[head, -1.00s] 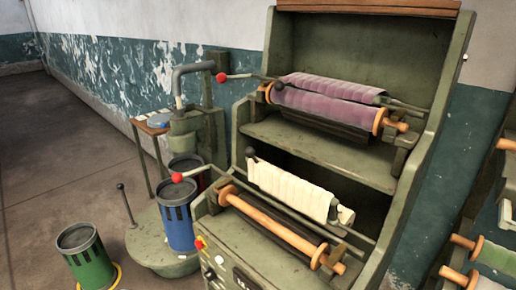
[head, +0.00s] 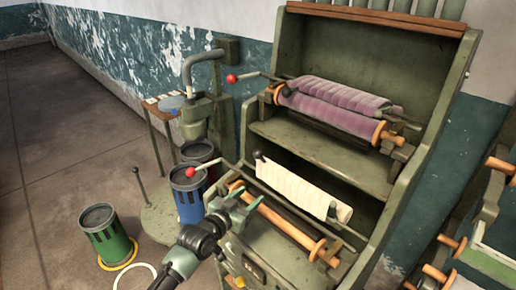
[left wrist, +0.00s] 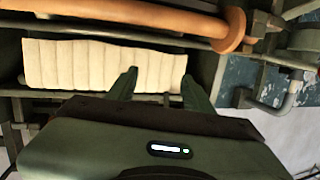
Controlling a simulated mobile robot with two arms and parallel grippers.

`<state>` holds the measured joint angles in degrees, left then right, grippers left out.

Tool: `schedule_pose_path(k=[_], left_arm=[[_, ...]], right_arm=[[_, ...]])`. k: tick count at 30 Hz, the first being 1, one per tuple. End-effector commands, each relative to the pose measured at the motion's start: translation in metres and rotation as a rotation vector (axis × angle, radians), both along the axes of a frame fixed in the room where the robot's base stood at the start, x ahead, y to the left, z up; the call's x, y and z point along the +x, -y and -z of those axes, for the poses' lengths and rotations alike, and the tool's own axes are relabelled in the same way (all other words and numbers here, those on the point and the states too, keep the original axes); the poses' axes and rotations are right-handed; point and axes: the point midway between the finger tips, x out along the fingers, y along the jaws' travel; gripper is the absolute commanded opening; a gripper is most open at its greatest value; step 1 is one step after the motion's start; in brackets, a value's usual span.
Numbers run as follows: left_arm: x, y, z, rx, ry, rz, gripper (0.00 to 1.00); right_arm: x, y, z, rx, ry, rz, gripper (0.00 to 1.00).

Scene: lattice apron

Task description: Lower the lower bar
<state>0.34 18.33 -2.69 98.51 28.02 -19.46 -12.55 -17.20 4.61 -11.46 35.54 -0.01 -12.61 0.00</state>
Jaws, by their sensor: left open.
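The lower bar (head: 223,165) is a thin metal lever with a red knob (head: 190,172) on its left end. It sits at the lower station of the green machine, beside a white cloth roll (head: 300,188) and above a wooden roller (head: 275,222). My left gripper (head: 249,201) is in front of this station, right of and below the red knob. In the left wrist view its two fingers (left wrist: 160,70) are apart and empty, overlapping the white roll (left wrist: 70,65) in the picture. Whether they touch anything cannot be told. The right gripper is out of view.
An upper bar with a red knob (head: 232,78) and a purple cloth roll (head: 340,105) is above. A green bin (head: 108,240) and a blue bin (head: 188,200) stand left. Another rack with rollers (head: 490,265) is at the right. Floor is clear far left.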

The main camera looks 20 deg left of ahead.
Motion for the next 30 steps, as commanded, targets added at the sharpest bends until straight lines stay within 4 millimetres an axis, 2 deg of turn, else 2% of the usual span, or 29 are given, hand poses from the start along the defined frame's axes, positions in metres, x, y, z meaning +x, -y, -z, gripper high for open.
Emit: schedule_pose_path(k=[1,3,6,11,21,30], left_arm=[[0.012,-0.008,-0.036,-0.005,0.070,-0.008,0.52],[0.021,-0.015,-0.064,-0.014,0.139,-0.016,0.52],[0.028,-0.021,-0.086,-0.021,0.191,-0.022,0.52],[0.042,-0.021,-0.091,-0.025,0.205,-0.025,0.52],[0.093,-0.014,-0.090,-0.023,0.202,-0.024,0.52],[0.106,-0.012,-0.088,-0.023,0.201,-0.024,0.52]], right_arm=[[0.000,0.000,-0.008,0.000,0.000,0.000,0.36],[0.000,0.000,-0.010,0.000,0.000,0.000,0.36],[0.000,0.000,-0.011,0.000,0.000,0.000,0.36],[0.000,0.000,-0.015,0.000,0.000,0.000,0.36],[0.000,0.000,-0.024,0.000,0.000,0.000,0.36],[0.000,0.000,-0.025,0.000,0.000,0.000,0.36]])
